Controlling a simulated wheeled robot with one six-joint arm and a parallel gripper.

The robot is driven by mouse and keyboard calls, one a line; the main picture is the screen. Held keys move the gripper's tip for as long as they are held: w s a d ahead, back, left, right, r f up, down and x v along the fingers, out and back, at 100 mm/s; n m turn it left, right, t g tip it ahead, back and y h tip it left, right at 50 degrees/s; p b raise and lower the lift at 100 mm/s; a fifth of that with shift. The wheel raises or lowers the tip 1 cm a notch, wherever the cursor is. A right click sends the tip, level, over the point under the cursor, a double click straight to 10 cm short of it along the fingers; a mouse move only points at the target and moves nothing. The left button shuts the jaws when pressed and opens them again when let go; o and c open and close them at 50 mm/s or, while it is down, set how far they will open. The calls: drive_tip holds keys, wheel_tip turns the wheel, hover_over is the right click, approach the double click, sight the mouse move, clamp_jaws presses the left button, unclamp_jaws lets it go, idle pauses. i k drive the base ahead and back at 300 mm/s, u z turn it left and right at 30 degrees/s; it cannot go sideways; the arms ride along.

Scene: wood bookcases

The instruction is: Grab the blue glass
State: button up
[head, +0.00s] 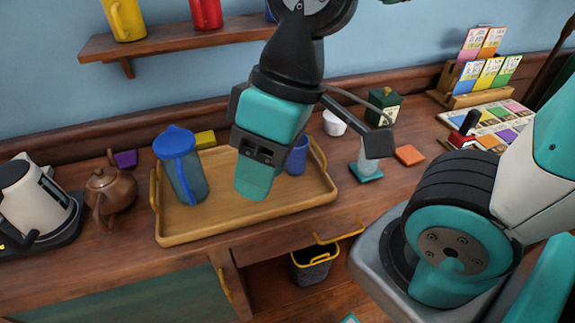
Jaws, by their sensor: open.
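A blue cup (297,158), which looks like the blue glass, stands upright on the right part of a wooden tray (222,226). Its left side is partly hidden behind my gripper. My gripper (255,178) hangs over the middle of the tray, pointing down, to the left of the blue cup in the picture. It is open and holds nothing that I can see. Its fingertips are hard to make out, and I cannot tell how high they are above the tray.
A blue-lidded pitcher (183,172) stands on the tray's left side. Left of the tray are a brown teapot (108,191) and a kettle (35,200). A clear glass (369,157) stands on a teal coaster to the right. A shelf (170,43) with mugs is above.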

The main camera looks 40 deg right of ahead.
sight(296, 164)
drive_tip(key=u, duration=0.9)
drive_tip(key=k, duration=1.15)
drive_tip(key=u, duration=0.9)
drive_tip(key=i, duration=1.4)
drive_tip(key=z, duration=1.5)
drive_tip(key=i, duration=0.7)
drive_tip(key=z, duration=0.8)
